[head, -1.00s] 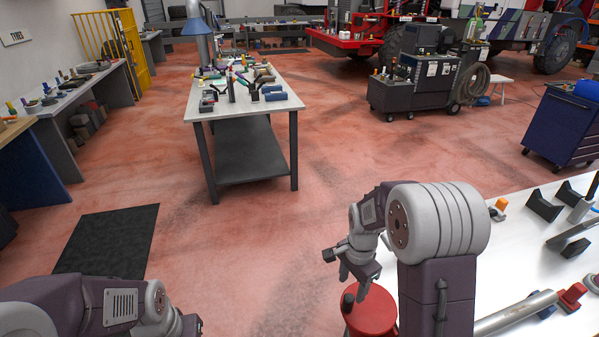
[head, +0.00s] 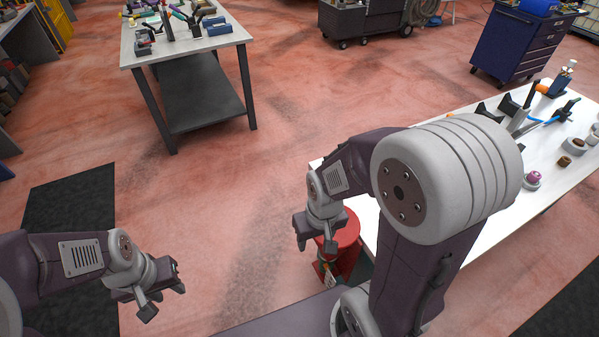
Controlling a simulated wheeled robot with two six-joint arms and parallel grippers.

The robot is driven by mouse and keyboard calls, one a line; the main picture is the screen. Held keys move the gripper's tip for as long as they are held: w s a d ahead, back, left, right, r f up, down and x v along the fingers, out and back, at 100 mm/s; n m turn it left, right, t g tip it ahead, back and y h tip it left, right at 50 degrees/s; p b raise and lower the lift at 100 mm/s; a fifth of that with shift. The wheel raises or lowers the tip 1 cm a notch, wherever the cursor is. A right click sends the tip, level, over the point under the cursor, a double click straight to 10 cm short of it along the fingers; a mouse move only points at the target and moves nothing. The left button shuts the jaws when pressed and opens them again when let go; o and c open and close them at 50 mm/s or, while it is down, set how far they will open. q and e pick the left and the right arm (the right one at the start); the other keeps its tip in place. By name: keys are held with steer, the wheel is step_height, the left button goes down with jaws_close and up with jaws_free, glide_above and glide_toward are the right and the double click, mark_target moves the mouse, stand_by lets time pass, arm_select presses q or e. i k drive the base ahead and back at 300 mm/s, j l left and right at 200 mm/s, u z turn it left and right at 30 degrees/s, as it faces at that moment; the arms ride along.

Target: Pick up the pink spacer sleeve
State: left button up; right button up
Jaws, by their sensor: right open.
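A small pink-purple ring-like piece (head: 533,178), which looks like the pink spacer sleeve, sits on a pale round base on the white table (head: 560,158) at the right. My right gripper (head: 316,246) is open and empty, over the red drum beside the table's left end, well to the left of the pink piece. My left gripper (head: 165,298) is at the lower left over the floor, with its fingers apart and nothing between them. It is far from the table.
A red drum (head: 345,240) stands at the white table's left end. Brown rings (head: 565,161), black blocks and tools share the tabletop. A second table (head: 200,45) with tools stands at the back left, and a blue cabinet (head: 520,40) at the back right. Open floor lies between.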

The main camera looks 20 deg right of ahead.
mark_target(530, 177)
steer(key=z, duration=2.55)
